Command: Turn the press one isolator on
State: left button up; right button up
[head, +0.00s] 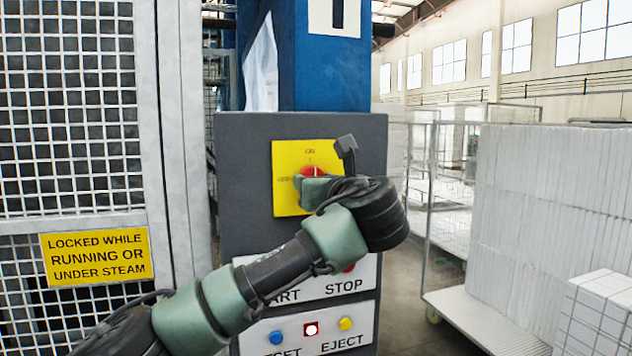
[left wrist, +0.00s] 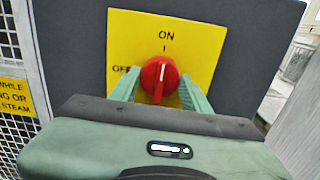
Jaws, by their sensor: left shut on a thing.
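The yellow isolator plate (head: 286,157) is on the dark grey front of the press cabinet. Its red knob (head: 312,171) is partly hidden by my left gripper (head: 318,186). In the left wrist view the plate (left wrist: 205,40) reads ON at the top and OFF at the left. The knob (left wrist: 158,75) sits between the green fingers of my left gripper (left wrist: 160,90), which is shut on it. The white line on the knob is upright, in line with the ON mark. My right gripper is in neither view.
Below the isolator are START and STOP controls (head: 344,287), partly behind my arm. A mesh guard (head: 70,100) stands left. A trolley of white blocks (head: 540,200) stands right.

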pick_arm(q)
jog(key=o, duration=1.4)
jog(key=shift+c, duration=0.2)
jog(key=b+v, duration=0.4)
jog(key=v, duration=0.3)
jog(key=shift+s, duration=0.35)
